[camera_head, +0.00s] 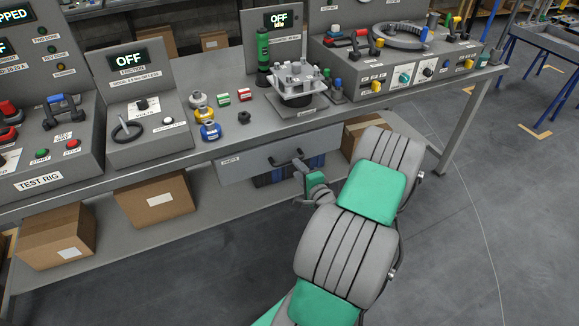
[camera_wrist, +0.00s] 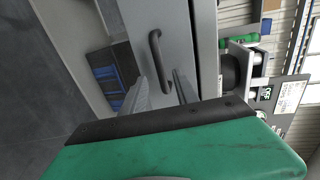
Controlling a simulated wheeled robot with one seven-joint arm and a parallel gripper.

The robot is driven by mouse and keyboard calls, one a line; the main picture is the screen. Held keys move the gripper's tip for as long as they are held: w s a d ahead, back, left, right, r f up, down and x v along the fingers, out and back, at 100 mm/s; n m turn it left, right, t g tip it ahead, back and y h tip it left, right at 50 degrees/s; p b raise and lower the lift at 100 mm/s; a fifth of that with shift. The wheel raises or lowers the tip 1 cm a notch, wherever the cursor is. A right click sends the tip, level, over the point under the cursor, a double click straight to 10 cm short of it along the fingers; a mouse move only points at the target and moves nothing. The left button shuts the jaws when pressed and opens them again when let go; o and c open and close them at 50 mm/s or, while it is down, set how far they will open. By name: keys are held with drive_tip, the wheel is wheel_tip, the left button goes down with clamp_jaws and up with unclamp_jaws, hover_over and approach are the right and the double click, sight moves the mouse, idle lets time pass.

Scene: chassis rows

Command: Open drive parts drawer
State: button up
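The drawer (camera_head: 245,167) has a grey front with a small label and hangs under the workbench top in the head view. No inside of it shows. Its dark bar handle (camera_head: 286,159) is on the front. The drawer front (camera_wrist: 182,18) and the curved handle (camera_wrist: 157,55) also show in the wrist view. My gripper (camera_head: 302,168) is just in front of the handle. In the wrist view my gripper (camera_wrist: 162,80) has its two fingers apart, with the lower end of the handle between them in the picture. Whether they touch it I cannot tell.
The workbench (camera_head: 330,112) carries control panels, a fixture (camera_head: 297,82) and small coloured parts. Cardboard boxes (camera_head: 155,198) stand on the lower shelf. Blue bins (camera_wrist: 108,82) sit below the drawer.

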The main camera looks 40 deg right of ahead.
sight(289, 161)
drive_tip(key=x, duration=0.6)
drive_tip(key=shift+w, duration=0.4)
drive_tip(key=shift+c, duration=0.3)
clamp_jaws()
idle(0.5)
